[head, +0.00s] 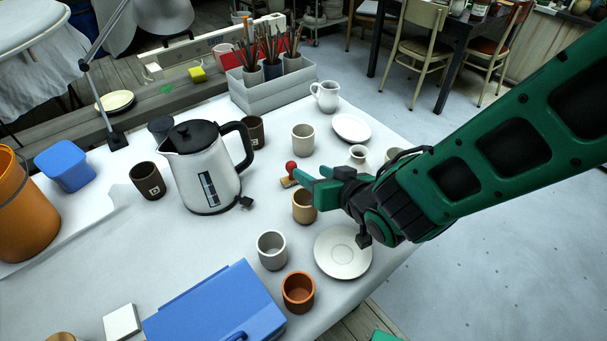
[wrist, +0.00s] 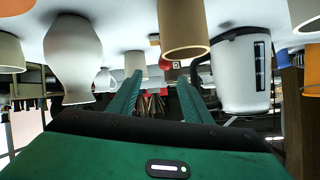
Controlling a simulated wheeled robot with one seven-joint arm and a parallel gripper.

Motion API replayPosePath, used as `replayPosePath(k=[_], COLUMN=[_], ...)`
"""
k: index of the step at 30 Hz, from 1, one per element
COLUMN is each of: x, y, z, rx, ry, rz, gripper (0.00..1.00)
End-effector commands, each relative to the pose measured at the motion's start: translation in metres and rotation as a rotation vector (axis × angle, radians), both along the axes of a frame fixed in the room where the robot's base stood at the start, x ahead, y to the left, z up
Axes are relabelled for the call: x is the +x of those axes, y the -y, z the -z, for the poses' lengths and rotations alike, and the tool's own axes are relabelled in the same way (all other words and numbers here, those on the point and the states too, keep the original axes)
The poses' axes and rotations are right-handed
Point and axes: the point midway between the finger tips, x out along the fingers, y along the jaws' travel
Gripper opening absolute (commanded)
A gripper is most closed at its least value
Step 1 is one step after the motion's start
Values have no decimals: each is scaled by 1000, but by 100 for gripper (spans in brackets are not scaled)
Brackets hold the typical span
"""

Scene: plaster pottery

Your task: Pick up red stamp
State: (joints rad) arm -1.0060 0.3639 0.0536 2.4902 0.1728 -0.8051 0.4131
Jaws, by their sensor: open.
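The red stamp (head: 291,167) has a round red knob and a light wooden base. It stands on the white table, just beyond my fingertips in the head view. In the wrist view, which is upside down, a red bit of the stamp (wrist: 165,64) shows between the fingers, partly hidden by a tan cup (wrist: 183,28). My gripper (head: 305,181) is open, with nothing seen between its fingers (wrist: 159,78). It points left toward the stamp, above the tan cup (head: 304,208). I cannot tell the exact gap to the stamp.
A kettle (head: 205,172) stands left of the stamp. A grey cup (head: 303,139) and a white vase (head: 358,155) stand behind my gripper. A saucer (head: 342,252), a grey cup (head: 272,250) and a terracotta cup (head: 298,292) are in front. Little room is free around the stamp.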

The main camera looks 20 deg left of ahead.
Motion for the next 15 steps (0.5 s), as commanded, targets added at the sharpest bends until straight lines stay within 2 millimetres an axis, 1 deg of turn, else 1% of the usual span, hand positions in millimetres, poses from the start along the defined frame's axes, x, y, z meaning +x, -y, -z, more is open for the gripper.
replayPosePath(k=[1,2,5,15], x=[-7,-10,-12,7], y=[-5,-7,-14,-50], z=[6,8,13,33], rx=[7,11,22,24], ry=[-5,-7,-11,-11], rz=[-14,-18,-27,-32], gripper=[45,45,45,45])
